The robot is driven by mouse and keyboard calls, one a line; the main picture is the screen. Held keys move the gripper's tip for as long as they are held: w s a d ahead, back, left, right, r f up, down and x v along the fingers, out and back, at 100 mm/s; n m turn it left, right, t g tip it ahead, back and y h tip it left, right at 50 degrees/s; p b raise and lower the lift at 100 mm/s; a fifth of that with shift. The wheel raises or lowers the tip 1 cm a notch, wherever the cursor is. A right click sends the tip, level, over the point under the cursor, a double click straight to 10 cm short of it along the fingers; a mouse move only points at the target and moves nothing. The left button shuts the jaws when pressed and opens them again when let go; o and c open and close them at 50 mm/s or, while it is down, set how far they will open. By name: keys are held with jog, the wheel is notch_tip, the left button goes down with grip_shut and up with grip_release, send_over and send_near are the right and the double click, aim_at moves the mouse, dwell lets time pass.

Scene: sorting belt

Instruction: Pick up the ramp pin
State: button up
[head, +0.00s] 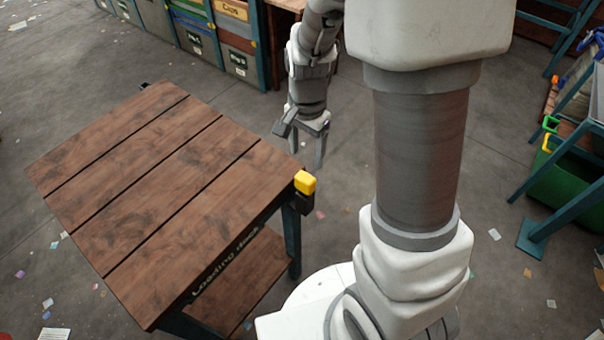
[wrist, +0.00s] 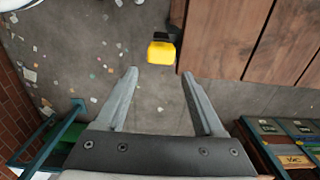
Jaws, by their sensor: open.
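The ramp pin appears to be the yellow block (head: 305,182) at the right corner of the wooden table. It sits in a dark bracket on the table's edge. In the wrist view the yellow block (wrist: 161,54) shows just beyond the fingertips, between their lines. My gripper (head: 307,155) hangs past the table's right edge, pointing down, apart from the block. Its fingers are open and empty, as the wrist view of my gripper (wrist: 160,73) also shows. Any shaft below the yellow part is hidden.
The table (head: 140,180), marked "Loading dock", has a bare plank top and a lower shelf (head: 245,280). Labelled bins (head: 237,62) stand in a rack at the back. A green bin (head: 575,185) stands at the right. The floor holds scattered paper scraps.

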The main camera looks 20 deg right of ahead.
aim_at(305, 185)
notch_tip(305, 185, down, 13)
jog(key=shift+a+f, duration=0.1)
jog(key=shift+f, duration=0.05)
jog(key=shift+w, duration=0.1)
dwell(0.4)
grip_shut()
